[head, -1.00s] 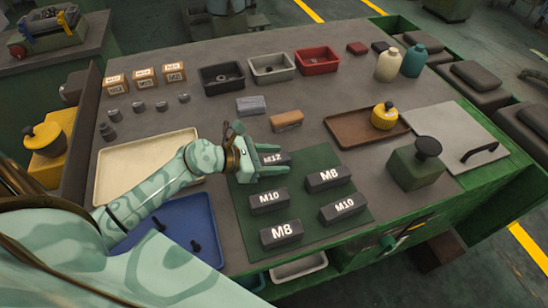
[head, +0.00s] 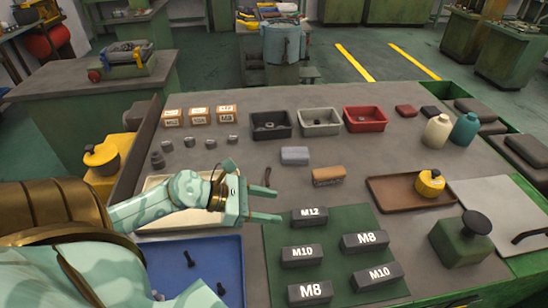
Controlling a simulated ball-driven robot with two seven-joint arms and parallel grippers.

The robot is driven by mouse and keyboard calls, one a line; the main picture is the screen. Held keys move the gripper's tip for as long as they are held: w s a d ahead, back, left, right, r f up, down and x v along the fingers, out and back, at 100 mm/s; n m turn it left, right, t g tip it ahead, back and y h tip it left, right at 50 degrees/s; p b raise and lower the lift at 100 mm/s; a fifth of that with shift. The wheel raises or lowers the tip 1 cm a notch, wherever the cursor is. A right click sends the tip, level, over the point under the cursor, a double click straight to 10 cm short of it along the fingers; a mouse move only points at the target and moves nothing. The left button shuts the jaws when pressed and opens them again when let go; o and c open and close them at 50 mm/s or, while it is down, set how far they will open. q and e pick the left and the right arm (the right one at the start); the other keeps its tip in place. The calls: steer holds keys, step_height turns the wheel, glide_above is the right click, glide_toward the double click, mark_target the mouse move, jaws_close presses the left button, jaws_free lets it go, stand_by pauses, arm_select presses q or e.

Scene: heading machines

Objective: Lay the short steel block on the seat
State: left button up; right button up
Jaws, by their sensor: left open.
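A short grey steel block (head: 295,156) lies on the bench top, beyond the green mat (head: 330,272). A brown block (head: 328,176) lies to its right and nearer. My left gripper (head: 280,206) is open and empty, its fingers pointing right, just left of the dark block marked M12 (head: 310,216). It appears nearer to me than the grey block and apart from it. I cannot tell which thing is the seat. My right gripper is not in view.
Black (head: 270,133), grey (head: 319,132) and red (head: 365,129) bins stand behind the block. A brown tray (head: 390,202) with a yellow-topped object (head: 429,184) is at right. A blue tray (head: 226,250) lies at front left. Bench space around the grey block is clear.

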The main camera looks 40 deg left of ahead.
arm_select(q)
step_height(320, 180, up, 6)
steer(key=a+m+g+y+p, duration=0.1)
steer(key=m+g+y+p, duration=0.1)
steer(key=m+g+p, duration=0.15)
steer(key=n+y+b, duration=0.1)
steer(key=n+b, duration=0.3)
steer(key=b, duration=0.4)
glide_toward(308, 212)
steer(key=shift+m, duration=0.25)
steer(key=x, duration=0.5)
steer(key=shift+w+r, duration=0.15)
steer(key=shift+r, duration=0.05)
steer(key=x, duration=0.5)
steer(key=shift+s+f+b, duration=0.2)
steer(key=shift+b, duration=0.2)
steer(key=shift+w+d+f, duration=0.25)
steer(key=shift+f, duration=0.05)
steer(key=shift+c, duration=0.3)
